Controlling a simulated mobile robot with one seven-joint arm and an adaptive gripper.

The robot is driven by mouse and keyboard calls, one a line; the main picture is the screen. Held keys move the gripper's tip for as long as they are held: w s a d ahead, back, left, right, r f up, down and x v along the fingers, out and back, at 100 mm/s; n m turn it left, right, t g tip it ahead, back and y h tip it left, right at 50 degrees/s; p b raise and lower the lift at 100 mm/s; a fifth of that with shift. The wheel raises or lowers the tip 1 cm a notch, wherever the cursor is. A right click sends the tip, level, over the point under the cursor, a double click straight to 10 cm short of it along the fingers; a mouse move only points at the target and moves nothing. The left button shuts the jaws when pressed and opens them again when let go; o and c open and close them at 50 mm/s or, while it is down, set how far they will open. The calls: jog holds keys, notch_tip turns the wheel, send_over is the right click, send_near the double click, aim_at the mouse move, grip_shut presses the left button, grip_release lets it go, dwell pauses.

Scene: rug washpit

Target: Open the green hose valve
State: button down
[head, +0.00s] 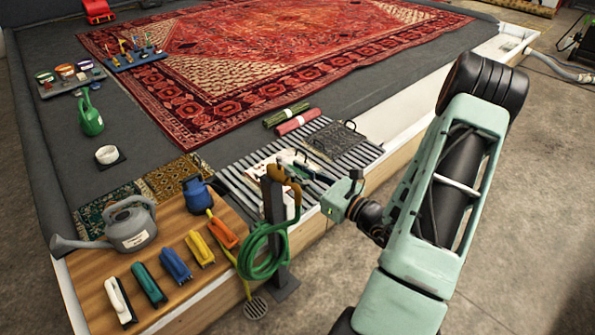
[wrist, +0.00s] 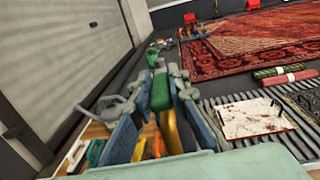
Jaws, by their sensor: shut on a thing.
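The green valve handle (wrist: 160,92) is between my gripper's two fingers in the wrist view. My gripper (wrist: 162,78) is shut on it. An orange-yellow part (wrist: 170,130) shows below the handle, between the fingers. In the head view my gripper (head: 290,160) is at the top of a dark post (head: 272,205), beside a brass-brown fitting (head: 287,182). A coiled green hose (head: 262,258) hangs on the post. In the head view my gripper hides the handle, so its turn angle cannot be told there.
A wooden bench (head: 85,275) left of the post holds a grey watering can (head: 130,225), a blue jug (head: 197,194) and several coloured brushes. A slatted grate (head: 345,150) lies behind my gripper. Bare floor (head: 330,280) lies right of the post.

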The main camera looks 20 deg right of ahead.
jog(key=c, duration=1.8)
grip_release()
jog(key=shift+c, duration=0.2)
jog(key=v, duration=1.2)
